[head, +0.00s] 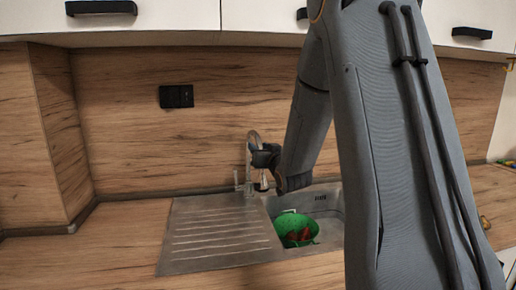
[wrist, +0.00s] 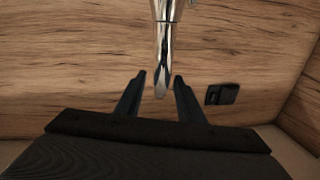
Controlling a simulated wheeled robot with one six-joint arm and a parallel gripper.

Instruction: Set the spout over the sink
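The chrome spout (head: 253,135) arches up behind the sink. Its lower end shows below my gripper, near the border of drainboard and basin; I cannot tell which it is above. The steel sink (head: 333,194) has its basin on the right and a ribbed drainboard on the left. My gripper (head: 258,157) is at the spout, hiding part of it. In the wrist view, the fingers of my gripper (wrist: 159,77) are apart, with the chrome spout (wrist: 163,50) between them and a visible gap on each side.
A green colander (head: 293,224) with reddish contents sits in the basin. A black wall socket (head: 176,96) is on the wood splashback. White cabinets (head: 150,18) with black handles hang above. The counter left of the drainboard is clear. My arm hides the basin's right side.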

